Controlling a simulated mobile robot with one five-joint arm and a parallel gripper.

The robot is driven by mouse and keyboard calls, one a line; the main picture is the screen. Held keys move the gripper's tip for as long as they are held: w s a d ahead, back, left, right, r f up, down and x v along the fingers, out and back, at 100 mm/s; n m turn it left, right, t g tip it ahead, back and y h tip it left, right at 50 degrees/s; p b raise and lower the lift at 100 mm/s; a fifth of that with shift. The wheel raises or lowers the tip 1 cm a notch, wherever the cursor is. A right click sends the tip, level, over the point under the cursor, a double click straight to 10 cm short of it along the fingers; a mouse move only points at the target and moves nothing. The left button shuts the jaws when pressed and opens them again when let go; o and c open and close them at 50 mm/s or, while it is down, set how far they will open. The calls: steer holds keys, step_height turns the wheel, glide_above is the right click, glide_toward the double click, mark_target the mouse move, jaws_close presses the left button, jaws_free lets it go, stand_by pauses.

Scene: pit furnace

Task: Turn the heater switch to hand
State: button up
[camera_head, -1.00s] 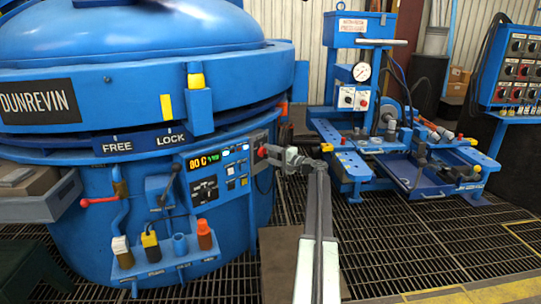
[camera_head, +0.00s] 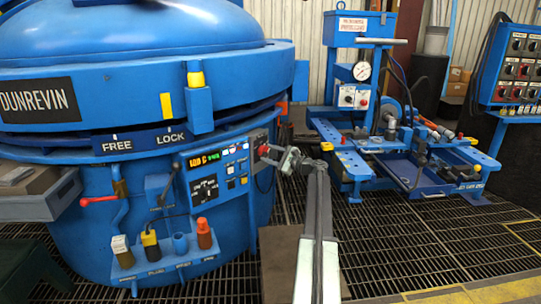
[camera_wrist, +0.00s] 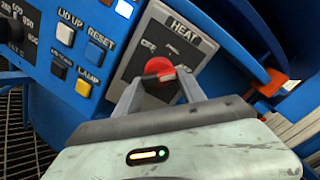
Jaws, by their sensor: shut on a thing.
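The heater switch is a red knob (camera_wrist: 158,67) on a grey plate marked HEAT, in the wrist view. OFF reads at the plate's upper left, with a small blurred label beside it; another label on the right is partly hidden by a finger. My gripper (camera_wrist: 161,84) is shut on the knob, one finger on each side. Which mark the knob points to I cannot tell. In the head view my gripper (camera_head: 279,154) reaches the red knob (camera_head: 263,150) at the right end of the furnace's control panel (camera_head: 219,175).
An orange part (camera_wrist: 273,84) juts out at the right. The blue furnace (camera_head: 130,65) fills the left; a blue bench machine (camera_head: 365,150) stands at the right on the grating.

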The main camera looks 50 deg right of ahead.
steer(key=shift+m, duration=0.5)
steer(key=o, duration=1.4)
steer(key=shift+c, duration=0.2)
steer(key=s, duration=0.8)
steer(key=shift+d, duration=0.45)
steer(key=shift+f, duration=0.1)
